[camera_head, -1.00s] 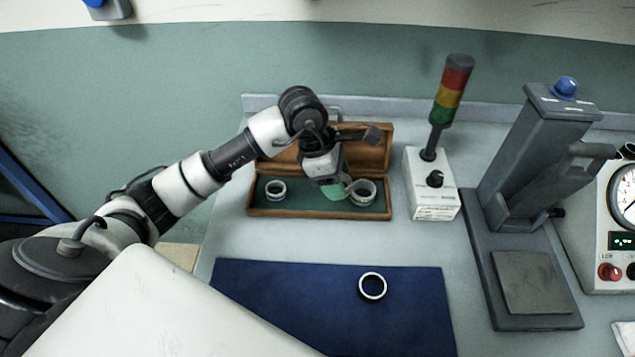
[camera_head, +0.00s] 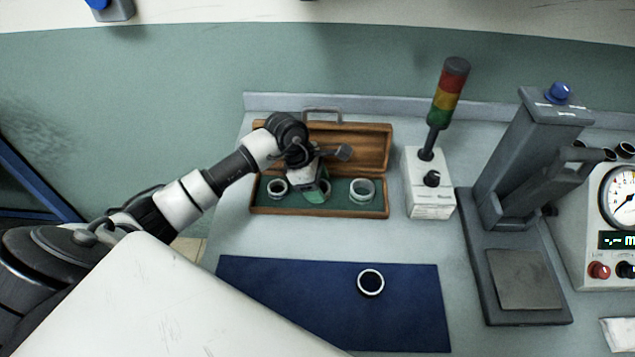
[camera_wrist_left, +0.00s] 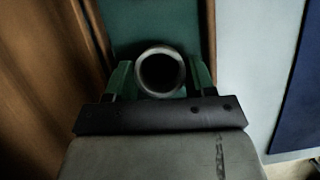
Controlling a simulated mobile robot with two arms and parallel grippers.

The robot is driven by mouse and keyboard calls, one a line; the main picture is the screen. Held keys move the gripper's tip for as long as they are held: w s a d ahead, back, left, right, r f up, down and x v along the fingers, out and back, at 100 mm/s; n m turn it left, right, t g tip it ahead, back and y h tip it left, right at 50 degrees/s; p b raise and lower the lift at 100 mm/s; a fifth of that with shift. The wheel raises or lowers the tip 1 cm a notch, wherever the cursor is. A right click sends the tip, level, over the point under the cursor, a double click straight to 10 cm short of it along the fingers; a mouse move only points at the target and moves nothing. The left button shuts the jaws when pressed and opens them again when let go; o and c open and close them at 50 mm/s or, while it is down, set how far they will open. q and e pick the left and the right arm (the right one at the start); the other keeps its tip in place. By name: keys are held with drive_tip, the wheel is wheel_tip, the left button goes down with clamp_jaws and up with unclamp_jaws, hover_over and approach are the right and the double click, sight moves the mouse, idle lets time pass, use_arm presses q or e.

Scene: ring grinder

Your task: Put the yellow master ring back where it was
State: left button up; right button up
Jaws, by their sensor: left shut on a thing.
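My left gripper (camera_head: 316,190) is low over the middle of an open wooden box (camera_head: 262,211). Its green fingers are shut on a ring, which shows partly beside them. In the left wrist view this ring (camera_wrist_left: 160,94) is pale grey and sits between the two fingers, its hole facing the camera. No yellow colour can be made out on it. Whether it touches the box floor I cannot tell. A smaller pale ring (camera_head: 277,196) stands at the left of the box, and a larger one (camera_head: 362,196) at the right. My right gripper is not in view.
A white-and-black ring (camera_head: 371,293) lies on the blue mat (camera_head: 300,300) in front. A signal tower on a white base (camera_head: 430,200) stands right of the box. Further right are a grey gauge stand (camera_head: 490,220) and a dial unit (camera_head: 592,240). The box lid (camera_head: 350,150) is open behind.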

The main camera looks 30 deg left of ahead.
use_arm(q)
drive_tip(key=shift+f, duration=0.15)
drive_tip(key=o, duration=1)
drive_tip(key=shift+o, duration=0.2)
drive_tip(key=shift+r, duration=0.25)
drive_tip(key=shift+a+r, duration=0.2)
drive_tip(key=shift+r, duration=0.05)
drive_tip(key=b+v, duration=0.3)
drive_tip(key=v, duration=0.8)
drive_tip(key=shift+r, duration=0.2)
drive_tip(key=shift+d, duration=0.1)
